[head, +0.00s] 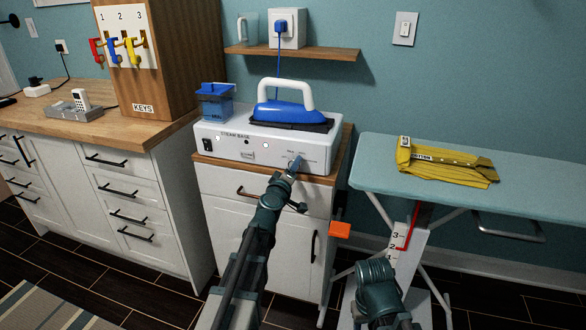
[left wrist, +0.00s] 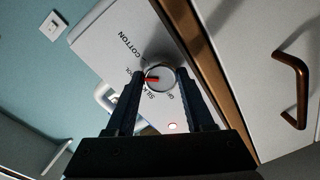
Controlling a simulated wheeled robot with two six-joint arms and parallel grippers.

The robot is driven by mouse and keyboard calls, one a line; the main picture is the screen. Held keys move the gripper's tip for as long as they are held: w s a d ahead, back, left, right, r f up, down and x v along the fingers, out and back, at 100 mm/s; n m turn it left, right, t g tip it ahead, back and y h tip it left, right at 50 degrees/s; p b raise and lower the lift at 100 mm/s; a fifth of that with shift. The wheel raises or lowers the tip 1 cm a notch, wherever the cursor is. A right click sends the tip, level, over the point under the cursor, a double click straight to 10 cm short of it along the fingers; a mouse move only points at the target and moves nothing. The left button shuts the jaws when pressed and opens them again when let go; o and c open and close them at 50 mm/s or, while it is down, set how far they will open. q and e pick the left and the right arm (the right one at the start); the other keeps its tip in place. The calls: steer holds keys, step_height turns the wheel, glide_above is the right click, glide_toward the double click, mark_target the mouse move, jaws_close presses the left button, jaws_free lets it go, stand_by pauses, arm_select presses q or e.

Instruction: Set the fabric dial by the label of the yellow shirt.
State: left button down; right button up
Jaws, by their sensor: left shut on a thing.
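The yellow shirt (head: 455,167) lies folded on the ironing board (head: 380,148). Its small pale label (head: 424,156) faces up; the dark lettering seems to read COTTON but is very small. The fabric dial (left wrist: 160,77) is a round knob on the front of the white steam base (head: 210,131). Its red pointer aims left in the left wrist view, near the partly hidden label beside SILK; COTTON is farther up and OFF is below right. My left gripper (left wrist: 163,85) is shut on the dial; it also shows in the head view (head: 293,168). My right gripper is not visible.
A blue iron (head: 290,110) rests on the steam base beside a blue container (head: 215,104). The base stands on a cabinet (head: 230,183). An orange piece (head: 340,229) juts out at the cabinet's right. A key box (head: 165,60) stands on the left counter.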

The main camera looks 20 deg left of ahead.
arm_select(q)
steer(key=m, duration=0.6)
steer(key=shift+s+d+f+m, duration=0.1)
steer(key=shift+m, duration=0.2)
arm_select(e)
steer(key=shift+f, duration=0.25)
arm_select(q)
steer(key=shift+c, duration=1.4)
jaws_free()
